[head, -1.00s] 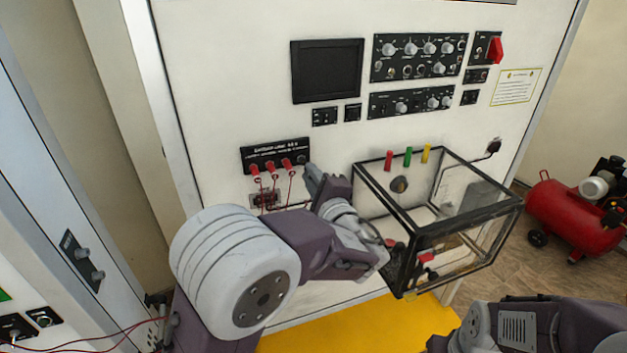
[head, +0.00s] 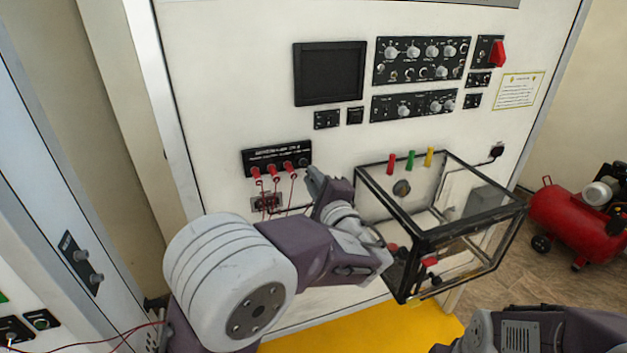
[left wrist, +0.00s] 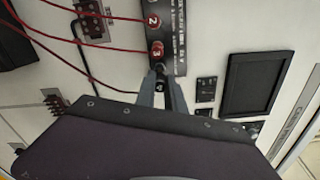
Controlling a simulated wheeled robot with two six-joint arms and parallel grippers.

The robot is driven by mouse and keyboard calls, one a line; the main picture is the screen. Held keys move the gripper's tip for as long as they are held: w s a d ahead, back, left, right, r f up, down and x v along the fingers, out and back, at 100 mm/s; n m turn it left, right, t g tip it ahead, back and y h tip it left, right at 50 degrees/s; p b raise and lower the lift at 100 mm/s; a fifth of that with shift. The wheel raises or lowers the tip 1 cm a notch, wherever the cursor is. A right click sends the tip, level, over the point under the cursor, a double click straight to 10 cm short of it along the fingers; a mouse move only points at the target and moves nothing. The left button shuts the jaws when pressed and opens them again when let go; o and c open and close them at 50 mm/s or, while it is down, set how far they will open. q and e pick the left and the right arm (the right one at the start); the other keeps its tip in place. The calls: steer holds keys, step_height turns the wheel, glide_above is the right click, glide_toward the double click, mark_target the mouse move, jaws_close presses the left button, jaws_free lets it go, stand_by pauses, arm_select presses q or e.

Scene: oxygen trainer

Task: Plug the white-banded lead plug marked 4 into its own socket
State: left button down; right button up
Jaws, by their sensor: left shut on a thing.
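The black socket strip (head: 275,157) is on the white panel, with red plugs in three of its sockets. In the left wrist view, red plugs marked 2 (left wrist: 152,21) and 3 (left wrist: 157,48) show on it. My left gripper (head: 313,175) is at the strip's right end, just below the fourth socket (head: 303,161). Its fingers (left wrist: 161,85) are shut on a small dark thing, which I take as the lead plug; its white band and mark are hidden. I cannot tell whether the plug touches the socket. My right gripper is out of view.
A terminal block (head: 267,202) with red leads is below the strip. A clear black-framed box (head: 430,236) stands close right of my left gripper. A dark screen (head: 329,73) and control panels are above. A red compressor (head: 573,217) is at the far right.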

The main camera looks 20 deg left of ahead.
arm_select(q)
steer(key=shift+b, duration=0.5)
steer(key=shift+f, duration=0.1)
stand_by(0.5)
steer(key=shift+b, duration=0.55)
steer(key=shift+x, duration=1.1)
steer(key=shift+w+a+b, duration=0.15)
steer(key=shift+w+b, duration=0.05)
steer(key=shift+b, duration=0.1)
steer(key=c, duration=1.3)
jaws_free()
steer(key=shift+c, duration=0.2)
